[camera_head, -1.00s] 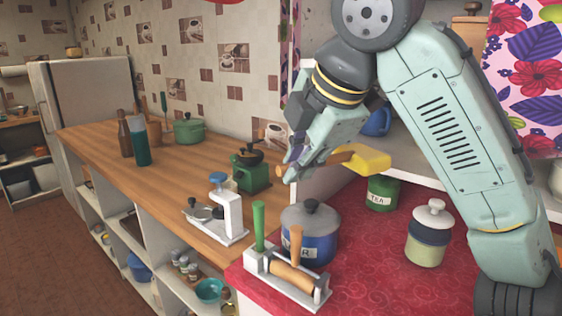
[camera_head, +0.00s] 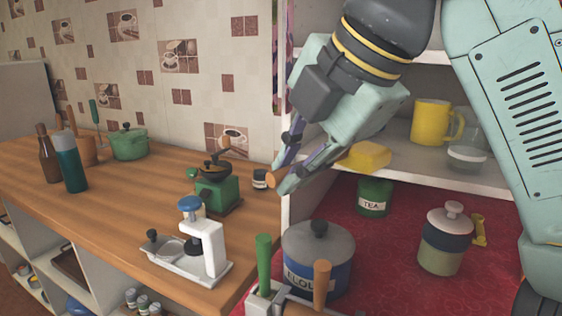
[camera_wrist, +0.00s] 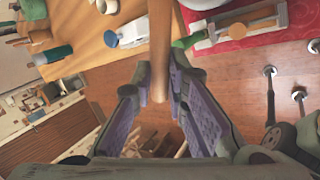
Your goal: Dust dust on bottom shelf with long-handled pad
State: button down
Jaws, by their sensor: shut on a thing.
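My gripper (camera_head: 290,172) is shut on the wooden handle of the long-handled pad. The handle's end (camera_head: 272,178) pokes out to the left of the fingers. The yellow pad head (camera_head: 367,155) points right, at the left end of the lower white shelf (camera_head: 480,178); I cannot tell whether it touches the shelf. In the wrist view the handle (camera_wrist: 160,45) runs up from between the purple-lined fingers (camera_wrist: 158,100). The dust does not show clearly; my arm hides part of the shelves.
A yellow mug (camera_head: 430,122) and a glass (camera_head: 466,152) stand on the lower shelf. Below it, on red cloth, are a green tea tin (camera_head: 374,197), a blue pot (camera_head: 318,262) and a lidded jar (camera_head: 446,238). A green grinder (camera_head: 217,193) stands on the wooden counter at left.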

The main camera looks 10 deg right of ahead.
jog(key=shift+w+d+f+p, duration=0.35)
jog(key=shift+w+d, duration=0.95)
jog(key=shift+w, duration=0.6)
jog(key=shift+w+d+f+p, duration=0.4)
jog(key=shift+w+d, duration=0.95)
jog(key=shift+w, duration=0.6)
jog(key=shift+w+d+f+p, duration=0.35)
jog(key=shift+w+d, duration=0.95)
jog(key=shift+w, duration=0.6)
jog(key=shift+f, duration=0.35)
